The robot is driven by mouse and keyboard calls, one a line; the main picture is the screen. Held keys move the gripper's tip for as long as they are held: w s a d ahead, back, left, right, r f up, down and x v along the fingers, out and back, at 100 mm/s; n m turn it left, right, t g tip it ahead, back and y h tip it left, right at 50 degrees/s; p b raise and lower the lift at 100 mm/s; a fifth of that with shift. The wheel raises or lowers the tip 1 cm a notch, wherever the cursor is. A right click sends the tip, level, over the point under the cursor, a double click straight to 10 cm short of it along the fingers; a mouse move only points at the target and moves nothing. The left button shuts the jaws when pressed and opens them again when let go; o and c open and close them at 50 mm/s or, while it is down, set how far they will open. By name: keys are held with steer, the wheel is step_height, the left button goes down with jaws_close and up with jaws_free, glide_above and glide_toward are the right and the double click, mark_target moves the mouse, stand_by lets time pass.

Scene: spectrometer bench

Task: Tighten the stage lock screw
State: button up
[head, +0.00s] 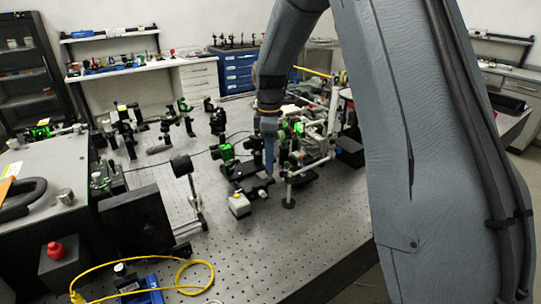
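My arm reaches down from the top centre of the head view, and my gripper (269,165) is at its lower end, pointing down over the optical bench. A dark, low stage-like block (257,188) sits on the bench at the gripper's tip. I cannot tell whether the tip touches it. The stage lock screw is too small to make out, or is hidden by the gripper. The gap between the fingers does not show at this size, nor does anything held.
The perforated bench top (290,240) is clear in front. A small whitish box (239,205) stands left of the tip. Posts and a frame (315,160) stand close on the right. A black round-headed mount (181,167) stands left. A yellow cable (197,263) lies front left.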

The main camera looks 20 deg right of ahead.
jaws_close()
steer(key=shift+m, duration=0.4)
steer(key=m, duration=0.5)
steer(key=shift+m, duration=0.3)
steer(key=m, duration=0.6)
steer(key=shift+p, duration=0.35)
steer(key=m, duration=0.6)
steer(key=shift+m, duration=0.4)
steer(key=m, duration=0.6)
steer(key=shift+w+r, duration=0.1)
steer(key=shift+m, duration=0.4)
